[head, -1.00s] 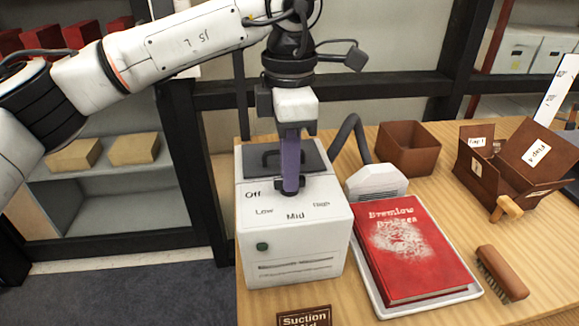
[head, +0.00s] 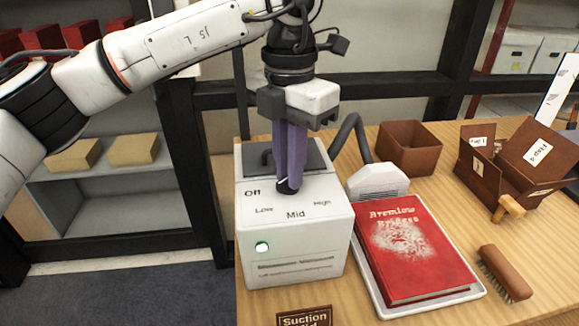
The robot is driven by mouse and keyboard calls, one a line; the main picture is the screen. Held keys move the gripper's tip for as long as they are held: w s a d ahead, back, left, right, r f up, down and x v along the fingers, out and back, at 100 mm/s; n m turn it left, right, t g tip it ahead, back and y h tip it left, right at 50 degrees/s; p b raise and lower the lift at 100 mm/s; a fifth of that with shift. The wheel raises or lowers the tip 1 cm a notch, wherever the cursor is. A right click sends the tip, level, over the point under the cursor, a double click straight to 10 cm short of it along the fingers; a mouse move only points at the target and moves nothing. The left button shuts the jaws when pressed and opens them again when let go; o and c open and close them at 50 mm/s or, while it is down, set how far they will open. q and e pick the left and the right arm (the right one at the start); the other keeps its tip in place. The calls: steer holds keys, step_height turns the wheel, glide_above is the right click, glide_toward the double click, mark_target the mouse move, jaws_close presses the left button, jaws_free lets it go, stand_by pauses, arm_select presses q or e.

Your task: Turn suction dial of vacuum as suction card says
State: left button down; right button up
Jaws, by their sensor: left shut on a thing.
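The vacuum (head: 290,235) is a white box at the front left of the table, with Off, Low, Mid and High printed around its suction dial (head: 287,187). The dial is small and black, mostly hidden by my fingers, so I cannot read its pointer surely. My left gripper (head: 289,183) points down from above, its purple fingers shut on the dial. A green light (head: 262,247) glows on the vacuum's front. My right gripper is not in view.
A dusty red book (head: 415,250) lies on a white tray right of the vacuum. The white nozzle (head: 377,181) and its dark hose are behind it. A brush (head: 504,273), an open brown box (head: 408,148) and a flapped box (head: 520,160) stand further right.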

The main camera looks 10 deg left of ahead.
arm_select(q)
steer(key=n, duration=0.5)
steer(key=shift+n+b, duration=0.3)
steer(key=shift+b, duration=0.1)
steer(key=n, duration=0.4)
steer(key=shift+r+n+b, duration=0.1)
steer(key=shift+n+b, duration=0.2)
steer(key=c, duration=1.8)
jaws_free()
step_height(320, 180, up, 10)
steer(key=p, duration=0.1)
steer(key=shift+r, duration=0.15)
